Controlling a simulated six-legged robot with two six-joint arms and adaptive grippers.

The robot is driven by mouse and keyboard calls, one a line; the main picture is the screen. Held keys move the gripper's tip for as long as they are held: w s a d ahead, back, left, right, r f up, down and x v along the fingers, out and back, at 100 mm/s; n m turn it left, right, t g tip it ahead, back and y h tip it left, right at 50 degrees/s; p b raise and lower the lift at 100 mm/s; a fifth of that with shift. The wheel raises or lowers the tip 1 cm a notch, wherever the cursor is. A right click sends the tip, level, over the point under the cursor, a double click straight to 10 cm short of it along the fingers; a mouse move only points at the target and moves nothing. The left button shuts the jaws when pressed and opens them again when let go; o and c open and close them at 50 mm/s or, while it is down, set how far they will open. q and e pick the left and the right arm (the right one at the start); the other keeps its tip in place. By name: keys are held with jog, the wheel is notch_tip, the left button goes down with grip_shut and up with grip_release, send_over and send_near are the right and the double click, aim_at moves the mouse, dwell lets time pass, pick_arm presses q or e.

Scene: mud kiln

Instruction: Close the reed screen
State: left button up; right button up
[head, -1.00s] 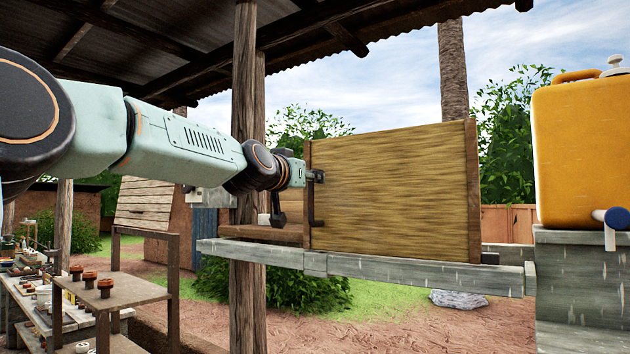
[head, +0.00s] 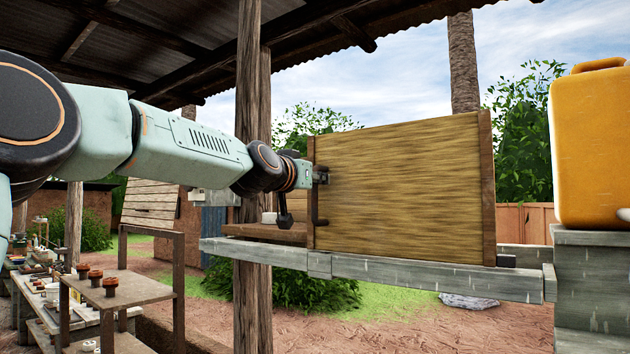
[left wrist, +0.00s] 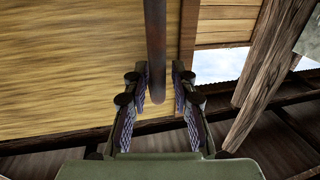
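The reed screen (head: 400,190) is a straw-coloured panel with wooden side posts, standing upright on a grey rail (head: 410,272). A dark vertical bar handle (head: 316,206) sits near its left edge. My left gripper (head: 321,175) is at the upper part of this handle. In the left wrist view, the handle (left wrist: 155,40) runs between the fingers of my left gripper (left wrist: 156,85), with a gap on each side. The fingers are open around it. The reed surface (left wrist: 70,60) lies behind. My right gripper is out of view.
A wooden post (head: 249,200) stands behind my left arm. A yellow jug (head: 592,145) stands on a grey block (head: 595,285) right of the rail. A small table (head: 115,292) with several cups is at lower left.

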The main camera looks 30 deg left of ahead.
pick_arm(q)
jog(key=shift+w+a+f, duration=0.1)
jog(key=shift+w, duration=0.05)
jog(key=shift+c, duration=1.4)
grip_shut()
jog(key=shift+d, duration=0.35)
jog(key=shift+r, duration=0.2)
jog(key=shift+a, duration=0.25)
jog(key=shift+r, duration=0.1)
